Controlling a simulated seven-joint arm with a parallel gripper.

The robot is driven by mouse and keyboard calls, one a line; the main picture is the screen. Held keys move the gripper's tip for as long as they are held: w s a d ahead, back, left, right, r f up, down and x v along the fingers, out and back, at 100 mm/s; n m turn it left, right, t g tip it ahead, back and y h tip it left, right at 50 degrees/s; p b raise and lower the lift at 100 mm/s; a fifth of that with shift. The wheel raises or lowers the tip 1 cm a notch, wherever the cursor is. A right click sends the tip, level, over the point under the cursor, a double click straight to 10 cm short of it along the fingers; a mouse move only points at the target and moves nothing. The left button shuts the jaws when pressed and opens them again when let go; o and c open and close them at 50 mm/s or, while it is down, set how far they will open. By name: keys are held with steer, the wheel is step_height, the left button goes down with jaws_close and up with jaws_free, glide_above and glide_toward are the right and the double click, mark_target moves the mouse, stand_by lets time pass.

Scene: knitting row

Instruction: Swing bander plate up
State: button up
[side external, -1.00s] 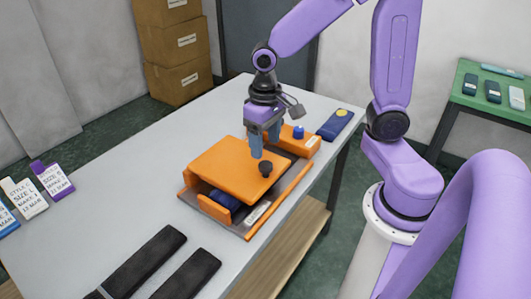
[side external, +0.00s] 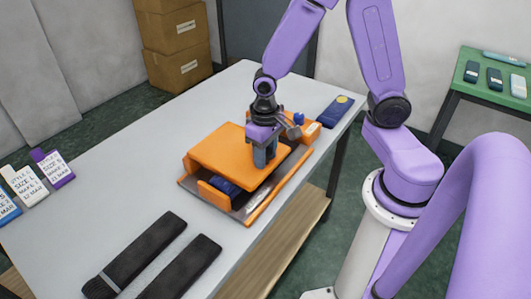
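The orange bander plate (side external: 222,150) lies over the orange and grey bander base (side external: 256,206) on the table, with a gap at its front edge. A dark blue folded piece (side external: 226,187) shows in that gap. My gripper (side external: 264,161) points down at the right front part of the plate, its blue-grey fingers low at the place of the plate's black knob. The fingers hide the knob, so I cannot tell whether they are closed on it. A blue knob (side external: 299,119) stands on the orange block behind the gripper.
A dark blue piece with a yellow disc (side external: 341,100) lies behind the bander. Two black strips (side external: 133,254) lie at the front of the grey table (side external: 110,165). Labelled cards (side external: 53,168) stand at the left edge.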

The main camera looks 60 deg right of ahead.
steer(key=shift+c, duration=0.9)
steer(key=shift+w+r+g, duration=0.25)
steer(key=shift+r+g, duration=0.15)
steer(key=shift+r, duration=0.35)
steer(key=shift+w+r+g, duration=0.2)
steer(key=shift+r+g, duration=0.2)
steer(key=shift+r, duration=0.35)
steer(key=shift+w+r+g, duration=0.4)
steer(key=shift+r, duration=0.4)
steer(key=shift+w+r+g, duration=0.4)
steer(key=shift+r, duration=0.35)
steer(key=shift+w+r+g, duration=0.8)
steer(key=shift+w+r, duration=0.2)
steer(key=shift+r, duration=0.3)
